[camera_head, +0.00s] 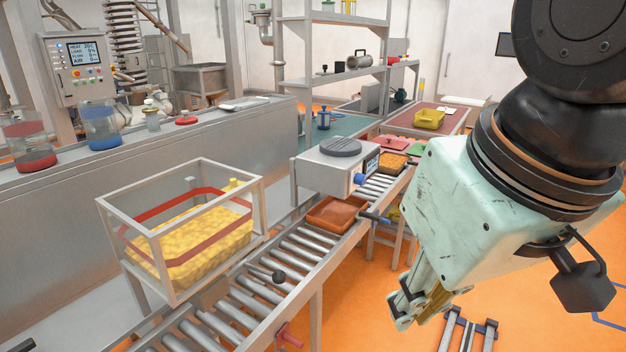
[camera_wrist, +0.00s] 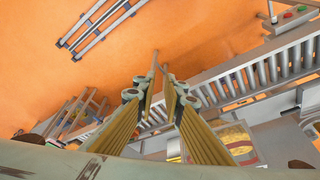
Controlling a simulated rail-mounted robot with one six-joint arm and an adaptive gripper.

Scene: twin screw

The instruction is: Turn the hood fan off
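No hood or fan switch can be made out for certain. A grey control panel (camera_head: 77,66) stands at the back left in the head view. It has a lit display and several small coloured buttons below it. My gripper (camera_head: 418,308) hangs at the lower right of the head view, pointing down over the orange floor, far from that panel. In the wrist view my gripper (camera_wrist: 159,68) shows two yellowish fingers with a gap between them and nothing held.
A roller conveyor (camera_head: 245,304) runs beside me, with a framed crate (camera_head: 180,225) of yellow material on its left. A scale (camera_head: 336,165) and a red-brown tray (camera_head: 338,213) stand further along. The wrist view shows a grey box (camera_wrist: 290,18) with red and green spots.

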